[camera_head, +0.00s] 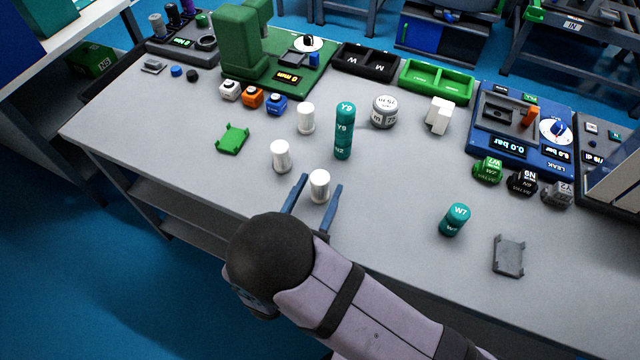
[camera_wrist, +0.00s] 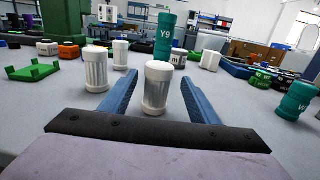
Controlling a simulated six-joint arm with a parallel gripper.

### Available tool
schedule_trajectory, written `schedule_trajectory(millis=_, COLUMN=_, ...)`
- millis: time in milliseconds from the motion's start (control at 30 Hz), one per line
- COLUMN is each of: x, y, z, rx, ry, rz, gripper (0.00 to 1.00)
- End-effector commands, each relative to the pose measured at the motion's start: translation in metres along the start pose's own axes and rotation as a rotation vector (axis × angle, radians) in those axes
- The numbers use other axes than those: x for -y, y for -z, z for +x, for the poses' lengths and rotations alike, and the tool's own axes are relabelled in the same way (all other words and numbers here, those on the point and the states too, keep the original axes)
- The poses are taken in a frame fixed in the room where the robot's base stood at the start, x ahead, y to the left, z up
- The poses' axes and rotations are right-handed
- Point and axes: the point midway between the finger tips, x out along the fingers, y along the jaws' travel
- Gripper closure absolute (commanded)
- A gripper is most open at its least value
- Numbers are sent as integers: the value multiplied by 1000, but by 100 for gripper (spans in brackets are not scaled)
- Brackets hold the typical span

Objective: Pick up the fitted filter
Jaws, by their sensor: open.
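Three white-capped cylinders with pleated grey middles look like filters; I cannot tell which one is called fitted. The nearest filter (camera_head: 319,186) stands upright near the front edge of the bench and in the middle of the wrist view (camera_wrist: 157,90). My gripper (camera_head: 322,183) is open, with one blue finger on each side of this filter near the tips, and no clear contact shows. A second filter (camera_head: 281,157) stands to its left, at left in the wrist view (camera_wrist: 95,70). A third filter (camera_head: 306,118) stands farther back (camera_wrist: 120,54).
A teal stack (camera_head: 344,130) marked Y9 stands behind the nearest filter. A green bracket (camera_head: 232,139) lies to the left. A teal W7 cylinder (camera_head: 455,220) and a grey bracket (camera_head: 508,256) are to the right.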

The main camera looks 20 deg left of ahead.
Motion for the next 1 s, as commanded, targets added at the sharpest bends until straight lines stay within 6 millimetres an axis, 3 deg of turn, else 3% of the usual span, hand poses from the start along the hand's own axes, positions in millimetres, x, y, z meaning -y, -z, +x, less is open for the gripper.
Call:
schedule_trajectory(millis=333, x=0, y=0, z=16, rx=-1, ry=3, rz=-1, gripper=44)
schedule_trajectory(millis=700, x=-3, y=4, z=57, rx=-1, ry=2, rz=-1, gripper=44)
schedule_trajectory(millis=1000, x=-3, y=5, z=61, rx=-1, ry=0, rz=-1, gripper=44)
